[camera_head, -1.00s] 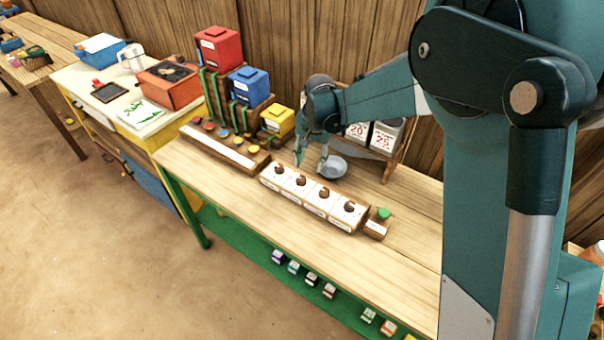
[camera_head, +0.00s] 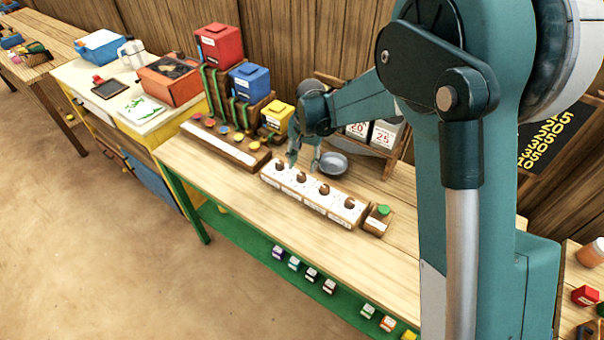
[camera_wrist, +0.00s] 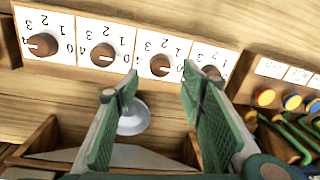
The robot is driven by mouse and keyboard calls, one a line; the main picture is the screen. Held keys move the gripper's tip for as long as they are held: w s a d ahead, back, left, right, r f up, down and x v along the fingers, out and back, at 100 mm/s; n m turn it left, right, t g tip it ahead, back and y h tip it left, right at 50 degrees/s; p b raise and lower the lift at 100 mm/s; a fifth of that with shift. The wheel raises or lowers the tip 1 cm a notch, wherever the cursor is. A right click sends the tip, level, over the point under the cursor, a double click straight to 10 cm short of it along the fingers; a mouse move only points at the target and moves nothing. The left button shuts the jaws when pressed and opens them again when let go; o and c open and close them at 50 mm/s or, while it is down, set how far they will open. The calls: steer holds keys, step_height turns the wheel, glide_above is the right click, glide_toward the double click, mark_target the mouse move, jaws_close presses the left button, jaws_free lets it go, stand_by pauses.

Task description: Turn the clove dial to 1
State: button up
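A white dial panel (camera_head: 312,197) on a wooden block has several brown knobs in a row. From left to right these are the first knob (camera_head: 279,167), second knob (camera_head: 301,177), third knob (camera_head: 324,190) and last knob (camera_head: 349,203). The name labels are too small to read, so I cannot tell which is clove. My gripper (camera_head: 304,161) is open and empty, above the panel's back edge near the two left knobs. In the wrist view the row appears reversed, with numbers around the knobs; my open fingers (camera_wrist: 158,82) straddle the line toward one knob (camera_wrist: 160,65), apparently not touching it.
A grey pan (camera_head: 334,164) stands close behind the panel. A rack with coloured buttons (camera_head: 223,142) is to the left. The table front is clear.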

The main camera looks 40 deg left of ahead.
mark_target(302, 175)
steer(key=shift+a+f, duration=0.2)
steer(key=shift+f, duration=2.9)
steer(key=c, duration=0.9)
